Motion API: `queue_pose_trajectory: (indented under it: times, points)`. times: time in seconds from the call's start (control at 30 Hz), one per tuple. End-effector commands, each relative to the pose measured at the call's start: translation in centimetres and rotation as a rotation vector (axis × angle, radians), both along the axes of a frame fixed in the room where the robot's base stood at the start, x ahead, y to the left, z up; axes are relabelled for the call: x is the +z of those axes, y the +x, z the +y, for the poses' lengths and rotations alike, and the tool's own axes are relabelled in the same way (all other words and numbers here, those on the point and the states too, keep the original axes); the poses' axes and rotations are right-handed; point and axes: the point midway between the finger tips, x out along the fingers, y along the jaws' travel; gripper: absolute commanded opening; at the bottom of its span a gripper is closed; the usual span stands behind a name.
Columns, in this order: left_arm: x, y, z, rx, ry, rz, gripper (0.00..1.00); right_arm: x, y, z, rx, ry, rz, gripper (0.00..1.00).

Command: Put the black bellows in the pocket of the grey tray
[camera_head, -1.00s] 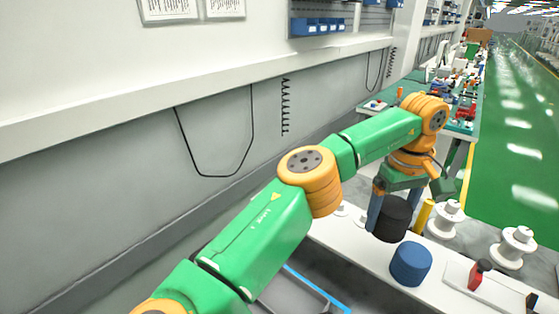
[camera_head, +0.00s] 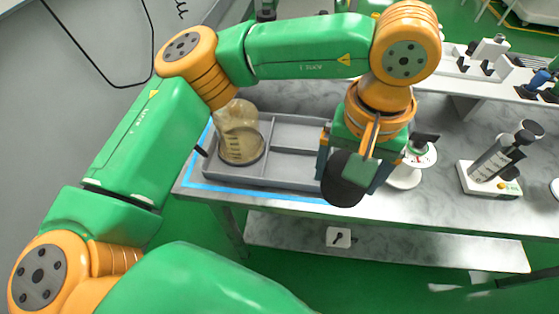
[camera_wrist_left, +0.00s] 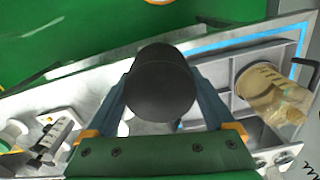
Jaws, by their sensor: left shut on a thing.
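My left gripper (camera_head: 347,172) is shut on the black bellows (camera_head: 343,182), a dark round cylinder. It holds the bellows at the right end of the grey tray (camera_head: 292,168), near the tray's front corner. In the left wrist view the bellows (camera_wrist_left: 160,82) sits between the two fingers, and the tray (camera_wrist_left: 219,76) lies to the right of it. The tray has divided pockets. The gripper and bellows hide the tray's right end. My right gripper is not in view.
Blue tape (camera_head: 255,193) edges the tray's place on the grey bench. A white spool (camera_head: 405,172) stands close to the right of the gripper. Further right is a white stand with grey cylinders (camera_head: 490,160). A lower shelf (camera_head: 400,243) runs beneath.

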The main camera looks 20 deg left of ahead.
Motion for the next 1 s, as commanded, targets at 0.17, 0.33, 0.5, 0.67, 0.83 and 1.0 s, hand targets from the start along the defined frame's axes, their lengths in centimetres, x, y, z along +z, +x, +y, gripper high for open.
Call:
queue_pose_trajectory:
  times: [0.17,0.33,0.5,0.67,0.83,1.0]
  points:
    - [-1.8,3.2,5.0,0.013,0.002,0.006,0.27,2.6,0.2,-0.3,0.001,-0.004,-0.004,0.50]
    - [-5.7,5.6,8.4,0.008,0.002,0.007,0.27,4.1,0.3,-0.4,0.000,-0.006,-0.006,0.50]
    - [-8.2,6.7,9.8,0.006,0.001,0.003,0.27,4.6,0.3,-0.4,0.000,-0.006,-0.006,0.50]
    - [-10.9,7.0,10.4,0.004,0.001,0.006,0.27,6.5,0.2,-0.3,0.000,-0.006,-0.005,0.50]
    - [-12.2,7.2,10.4,0.004,0.001,0.000,0.27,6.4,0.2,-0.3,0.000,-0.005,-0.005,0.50]
    - [-12.4,7.2,10.4,0.004,0.000,0.000,0.27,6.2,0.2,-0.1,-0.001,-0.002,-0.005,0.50]
